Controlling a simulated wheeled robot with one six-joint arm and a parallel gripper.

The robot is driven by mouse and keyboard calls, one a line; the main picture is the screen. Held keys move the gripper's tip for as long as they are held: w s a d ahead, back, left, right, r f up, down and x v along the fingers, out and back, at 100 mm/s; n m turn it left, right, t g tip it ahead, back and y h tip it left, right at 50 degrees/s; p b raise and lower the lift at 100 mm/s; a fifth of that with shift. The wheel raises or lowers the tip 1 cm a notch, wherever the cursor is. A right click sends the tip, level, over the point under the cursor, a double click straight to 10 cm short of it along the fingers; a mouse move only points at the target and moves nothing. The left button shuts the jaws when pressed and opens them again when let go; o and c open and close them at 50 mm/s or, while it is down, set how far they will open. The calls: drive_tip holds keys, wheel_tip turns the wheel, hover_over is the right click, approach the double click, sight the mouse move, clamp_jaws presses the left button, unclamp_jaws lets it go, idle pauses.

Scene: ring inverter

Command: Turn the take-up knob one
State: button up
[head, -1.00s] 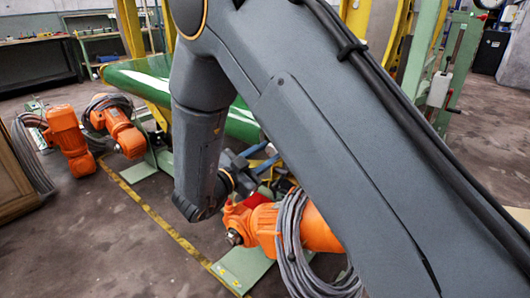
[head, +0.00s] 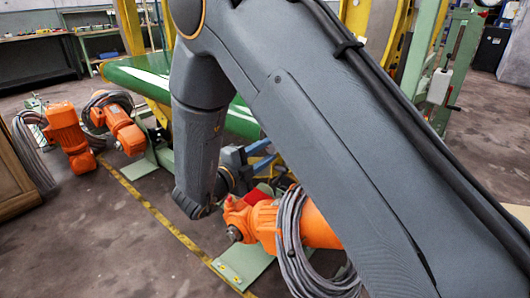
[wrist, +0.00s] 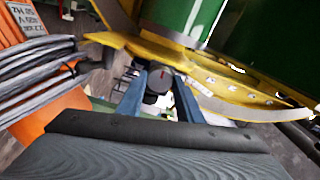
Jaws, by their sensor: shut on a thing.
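In the head view, my gripper (head: 260,157) shows only in part, behind my arm and beside the machine. The knob cannot be made out there.
A yellow frame part (wrist: 225,80) lies close behind the knob. An orange motor (head: 264,228) with coiled grey cable (head: 290,235) stands just below my gripper. Open floor lies at the front left (head: 110,245).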

drive_tip(key=m+b, duration=0.1)
drive_tip(key=m, duration=0.4)
drive_tip(key=shift+a+m+b, duration=0.1)
drive_tip(key=shift+m+b, duration=0.2)
drive_tip(key=shift+b, duration=0.05)
drive_tip(key=m+b, duration=0.2)
drive_tip(key=m, duration=0.2)
drive_tip(key=shift+m, duration=0.4)
drive_tip(key=o, duration=1)
drive_tip(key=shift+o, duration=0.2)
drive_tip(key=v, duration=0.7)
drive_tip(key=shift+s+a, duration=0.2)
drive_tip(key=shift+s, duration=0.1)
